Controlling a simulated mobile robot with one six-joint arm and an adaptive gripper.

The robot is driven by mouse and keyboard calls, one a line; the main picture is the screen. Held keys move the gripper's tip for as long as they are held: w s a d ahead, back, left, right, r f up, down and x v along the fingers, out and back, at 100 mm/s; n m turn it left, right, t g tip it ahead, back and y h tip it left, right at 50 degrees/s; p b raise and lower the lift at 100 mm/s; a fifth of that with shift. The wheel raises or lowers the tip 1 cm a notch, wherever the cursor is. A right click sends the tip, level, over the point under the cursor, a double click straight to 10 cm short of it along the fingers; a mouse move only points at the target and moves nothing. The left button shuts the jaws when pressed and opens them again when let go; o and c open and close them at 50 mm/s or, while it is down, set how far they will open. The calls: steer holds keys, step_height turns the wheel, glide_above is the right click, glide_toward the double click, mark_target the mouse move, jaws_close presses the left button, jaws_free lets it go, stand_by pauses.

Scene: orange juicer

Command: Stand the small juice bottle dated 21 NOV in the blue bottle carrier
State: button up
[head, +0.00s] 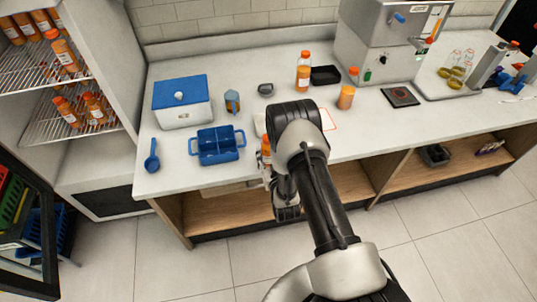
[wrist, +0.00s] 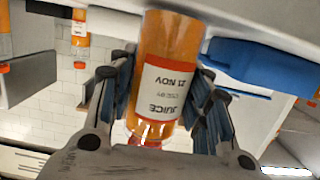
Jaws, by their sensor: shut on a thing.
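My gripper (wrist: 163,78) is shut on a small orange juice bottle (wrist: 168,45), with blue pads on both sides of it. Its label reads JUICE, 21 NOV, upside down in the wrist view, with the red cap toward the bottom of that picture. In the head view the bottle (head: 266,150) is mostly hidden behind my arm, near the counter's front edge. The blue bottle carrier (head: 220,159) stands on the counter just left of it, with open compartments that look empty. The carrier also shows in the wrist view (wrist: 265,62), apart from the bottle.
Two other juice bottles, one (head: 303,72) and another (head: 347,90), stand farther right near the juicer (head: 378,45). An open fridge is at left.

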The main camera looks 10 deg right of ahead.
steer(key=o, duration=1.3)
